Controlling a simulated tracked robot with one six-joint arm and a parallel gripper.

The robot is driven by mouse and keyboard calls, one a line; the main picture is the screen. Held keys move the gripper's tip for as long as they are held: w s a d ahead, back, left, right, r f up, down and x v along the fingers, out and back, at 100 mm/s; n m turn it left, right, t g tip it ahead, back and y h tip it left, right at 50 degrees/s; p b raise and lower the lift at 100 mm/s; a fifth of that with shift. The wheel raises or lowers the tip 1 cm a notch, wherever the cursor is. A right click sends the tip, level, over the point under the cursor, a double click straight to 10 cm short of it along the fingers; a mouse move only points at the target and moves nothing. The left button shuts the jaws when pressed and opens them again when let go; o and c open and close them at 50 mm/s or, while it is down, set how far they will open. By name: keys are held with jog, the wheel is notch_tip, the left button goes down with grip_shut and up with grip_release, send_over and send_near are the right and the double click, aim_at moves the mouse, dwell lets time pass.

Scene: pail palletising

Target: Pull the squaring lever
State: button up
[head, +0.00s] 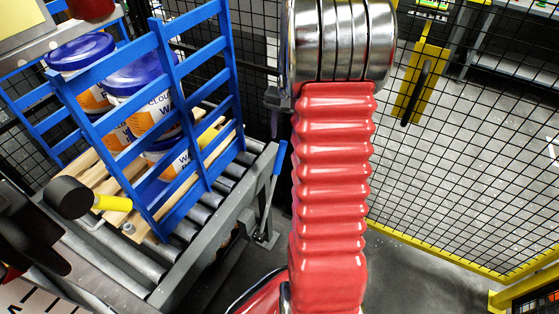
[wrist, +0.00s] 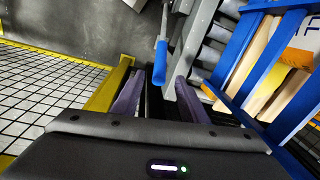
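A lever with a blue grip (head: 279,158) stands beside the roller conveyor in the head view, its thin grey rod running down to the frame. In the wrist view the blue grip (wrist: 160,62) hangs into the picture just beyond my gripper (wrist: 159,82). My two purple-grey fingers are spread wide, with the grip's end in line with the gap between them. Nothing is held, and I cannot tell whether the grip has entered the gap.
A blue slatted frame (head: 166,73) encloses several white pails with blue lids (head: 134,72) on a wooden pallet (head: 87,174). Rollers (head: 118,268) lie under it. A yellow-framed mesh fence (head: 455,160) stands right.

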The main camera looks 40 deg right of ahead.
aim_at(280, 160)
jog(key=f, duration=0.9)
jog(key=w+f, duration=0.1)
jog(key=f, duration=0.3)
jog(key=shift+a+f, duration=0.3)
jog(key=shift+f, duration=0.05)
grip_shut()
